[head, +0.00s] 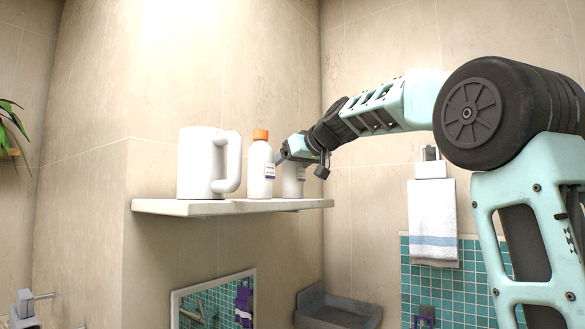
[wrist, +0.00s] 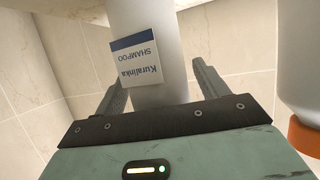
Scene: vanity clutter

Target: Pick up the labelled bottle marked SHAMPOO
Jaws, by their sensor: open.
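The white bottle marked SHAMPOO (wrist: 165,55) fills the middle of the wrist view, upside down there, with a blue and white label reading Kuralinka SHAMPOO. In the head view its white body (head: 292,187) stands upright on the shelf, partly hidden by my gripper (head: 288,155). In the wrist view my open gripper (wrist: 158,78) has one finger on each side of the bottle, with a gap visible at least on the right. The bottle's top is hidden by the gripper body.
A white bottle with an orange cap (head: 261,160) stands close to the left, also in the wrist view (wrist: 301,85). A large white mug (head: 200,165) stands farther left. The narrow shelf (head: 165,207) ends just right of the shampoo. A towel (head: 432,220) hangs at right.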

